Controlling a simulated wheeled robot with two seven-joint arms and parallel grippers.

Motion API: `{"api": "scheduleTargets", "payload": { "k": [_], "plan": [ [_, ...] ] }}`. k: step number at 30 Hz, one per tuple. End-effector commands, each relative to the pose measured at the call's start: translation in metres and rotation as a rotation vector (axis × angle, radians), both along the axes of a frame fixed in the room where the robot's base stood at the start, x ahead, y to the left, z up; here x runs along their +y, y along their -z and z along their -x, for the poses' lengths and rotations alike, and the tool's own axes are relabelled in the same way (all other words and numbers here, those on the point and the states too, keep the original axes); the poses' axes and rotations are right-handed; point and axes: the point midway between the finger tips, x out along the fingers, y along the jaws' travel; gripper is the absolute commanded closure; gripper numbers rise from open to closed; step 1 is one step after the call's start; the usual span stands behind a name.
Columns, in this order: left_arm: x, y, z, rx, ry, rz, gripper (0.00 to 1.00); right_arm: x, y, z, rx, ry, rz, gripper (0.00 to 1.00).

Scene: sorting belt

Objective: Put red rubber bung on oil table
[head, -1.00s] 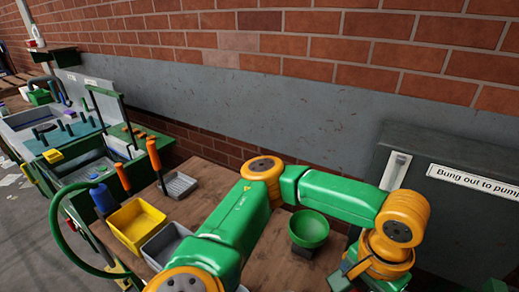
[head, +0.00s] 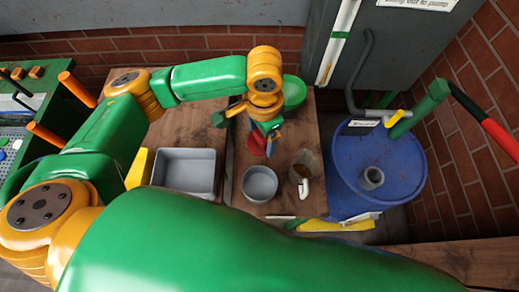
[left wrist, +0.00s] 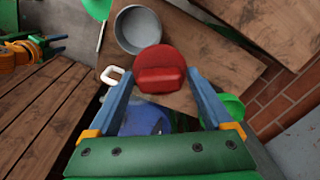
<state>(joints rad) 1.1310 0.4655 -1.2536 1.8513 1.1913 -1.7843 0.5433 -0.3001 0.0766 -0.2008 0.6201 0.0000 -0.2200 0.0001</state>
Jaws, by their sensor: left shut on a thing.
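My left gripper (head: 268,132) is over the wooden table (head: 298,140) in the head view. In the left wrist view the bung (left wrist: 160,66) is a round red disc with a raised grip, held between the blue fingertips (left wrist: 160,80). The bung appears above the wood, near a grey pot (left wrist: 138,29); its exact height is hard to tell. No label shows which wooden top is the oil table. My right gripper is not clearly seen.
The grey pot (head: 260,184), a mug (head: 303,172) and a green bowl (head: 294,92) stand on the same table. A grey tray (head: 186,170) lies on the wooden top to the left. A blue drum (head: 378,165) stands to the right. Bare wood lies around the pot.

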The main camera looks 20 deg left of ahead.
Motion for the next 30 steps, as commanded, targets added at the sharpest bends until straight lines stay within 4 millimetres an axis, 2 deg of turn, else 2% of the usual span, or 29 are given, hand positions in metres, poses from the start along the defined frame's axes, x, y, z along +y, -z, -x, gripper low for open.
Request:
{"api": "scheduleTargets", "payload": {
  "k": [1,6,12,14,20,21,24,27,30],
  "plan": [
    [-0.011,0.002,0.003,0.009,0.071,0.003,1.0,0.0,-0.009,0.0,0.0,0.0,0.001,0.5],
    [-0.044,0.023,0.014,0.015,0.324,0.006,1.0,-0.002,-0.021,0.0,0.0,-0.001,0.003,0.5],
    [-0.069,0.04,0.028,0.022,0.527,0.008,1.0,-0.005,-0.03,0.0,0.0,-0.001,0.008,0.5],
    [-0.066,0.046,0.024,0.023,0.548,0.006,1.0,-0.005,-0.03,0.0,0.0,-0.001,0.008,0.5],
    [-0.017,0.075,-0.016,0.022,0.547,0.001,1.0,-0.005,-0.029,0.0,0.0,-0.001,0.008,0.5],
    [-0.007,0.096,-0.027,0.017,0.547,0.0,1.0,-0.005,0.001,0.0,-0.001,0.0,0.007,0.5],
    [0.008,0.125,-0.041,0.016,0.55,0.003,1.0,-0.004,0.045,0.0,0.0,0.0,0.006,0.5],
    [0.02,0.14,-0.051,0.018,0.551,0.005,1.0,-0.002,0.07,0.0,0.0,0.001,0.002,0.5],
    [0.026,0.143,-0.056,0.018,0.553,0.005,1.0,-0.001,0.081,0.0,0.0,0.001,0.0,0.5]
  ]
}}
